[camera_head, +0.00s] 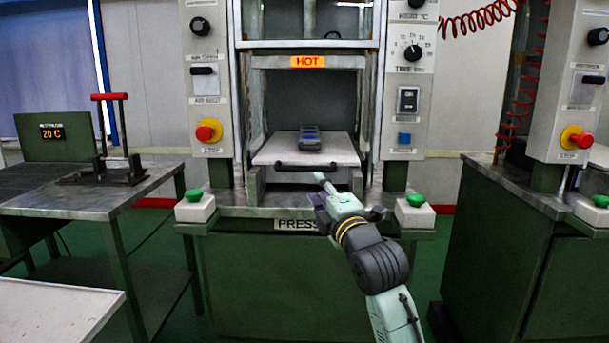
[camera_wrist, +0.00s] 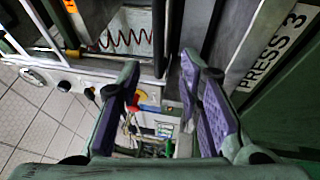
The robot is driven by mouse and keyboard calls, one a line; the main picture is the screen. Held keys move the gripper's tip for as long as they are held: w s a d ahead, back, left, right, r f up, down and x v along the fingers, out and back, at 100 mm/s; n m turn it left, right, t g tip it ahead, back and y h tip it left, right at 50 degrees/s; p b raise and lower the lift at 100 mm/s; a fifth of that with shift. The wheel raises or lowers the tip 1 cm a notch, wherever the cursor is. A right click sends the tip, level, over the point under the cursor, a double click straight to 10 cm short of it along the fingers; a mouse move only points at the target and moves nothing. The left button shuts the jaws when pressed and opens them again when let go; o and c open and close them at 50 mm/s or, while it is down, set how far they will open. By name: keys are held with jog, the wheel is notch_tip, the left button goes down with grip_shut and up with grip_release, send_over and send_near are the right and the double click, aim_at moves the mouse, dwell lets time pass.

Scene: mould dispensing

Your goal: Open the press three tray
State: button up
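The press tray (camera_head: 268,154) is a pale flat plate between the press columns, below the orange HOT sign (camera_head: 308,62). A dark horizontal handle (camera_head: 305,166) runs along its front edge. A grey-blue block (camera_head: 310,139) sits on the tray. My gripper (camera_head: 318,190) is just in front of and below the handle, slightly to its right, apparently apart from it. In the wrist view my gripper (camera_wrist: 160,72) is open, with nothing between its two purple-padded fingers. A PRESS 3 label (camera_wrist: 272,48) shows beside it; in the head view my arm partly covers the press label (camera_head: 296,225).
Two green buttons on white boxes flank the press front, left (camera_head: 195,205) and right (camera_head: 415,210). A metal side table (camera_head: 60,200) with a red-handled tool (camera_head: 110,140) stands left. Another press (camera_head: 540,190) stands right. Open floor lies between.

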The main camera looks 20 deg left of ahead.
aim_at(305, 170)
jog(key=p+x, duration=0.2)
jog(key=x, duration=0.8)
jog(key=shift+a+p, duration=0.15)
jog(key=shift+p, duration=0.2)
jog(key=shift+c, duration=0.4)
grip_shut()
